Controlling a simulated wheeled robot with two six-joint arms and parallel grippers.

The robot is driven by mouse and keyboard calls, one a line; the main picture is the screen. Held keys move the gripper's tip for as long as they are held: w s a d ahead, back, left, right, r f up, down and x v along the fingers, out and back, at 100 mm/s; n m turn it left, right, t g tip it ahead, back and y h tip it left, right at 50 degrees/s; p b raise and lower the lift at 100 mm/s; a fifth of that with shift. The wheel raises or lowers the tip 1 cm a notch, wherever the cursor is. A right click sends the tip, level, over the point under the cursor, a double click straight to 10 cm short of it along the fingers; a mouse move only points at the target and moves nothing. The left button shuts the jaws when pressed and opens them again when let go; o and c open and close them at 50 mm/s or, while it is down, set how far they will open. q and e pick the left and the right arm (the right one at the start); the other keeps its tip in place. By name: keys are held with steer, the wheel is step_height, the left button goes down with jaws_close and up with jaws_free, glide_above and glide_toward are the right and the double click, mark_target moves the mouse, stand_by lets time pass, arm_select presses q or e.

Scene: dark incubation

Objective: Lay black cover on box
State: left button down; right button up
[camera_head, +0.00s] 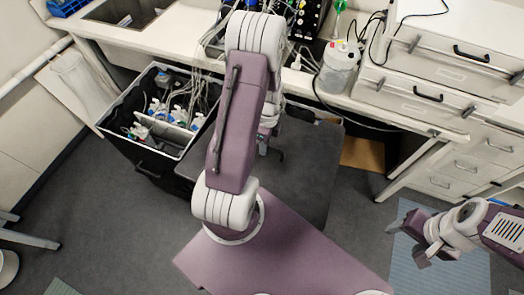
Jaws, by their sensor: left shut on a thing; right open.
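The box (150,165) is an open black bin with a pale rim at the left, below the counter. Bottles with blue parts and tubing show inside it. The black cover (310,175) is a flat dark panel to the right of the box. My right gripper (408,242) is open and empty at the lower right, away from the cover.
A white counter (185,35) with a sink (120,12) runs along the back. A clear jug (338,68) and tubes stand on it. Tubing hangs down into the box. White drawers (440,105) stand at the right. Grey floor (100,235) is clear at lower left.

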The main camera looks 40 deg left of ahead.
mark_target(272, 140)
arm_select(q)
steer(key=w, duration=0.1)
steer(key=w+f+b, duration=0.1)
steer(key=w+a, duration=0.1)
steer(key=shift+w+f, duration=0.1)
steer(key=shift+f, duration=0.25)
steer(key=shift+w+a+f+b, duration=0.2)
steer(key=shift+w+f+b, duration=0.1)
steer(key=shift+w+b, duration=0.3)
steer(key=shift+w+a+f+b, duration=0.2)
steer(key=shift+w+f+b, duration=0.15)
steer(key=shift+w, duration=0.3)
steer(key=f+b, duration=0.1)
steer(key=w+f+b, duration=0.1)
steer(key=f+b, duration=0.1)
steer(key=shift+a+f, duration=0.15)
steer(key=shift+f, duration=0.4)
steer(key=shift+f+b, duration=0.2)
steer(key=shift+b, duration=0.2)
steer(key=shift+s+f, duration=0.15)
steer(key=shift+f, duration=0.1)
steer(key=shift+f, duration=0.15)
steer(key=c, duration=1.3)
jaws_free()
steer(key=shift+f, duration=0.1)
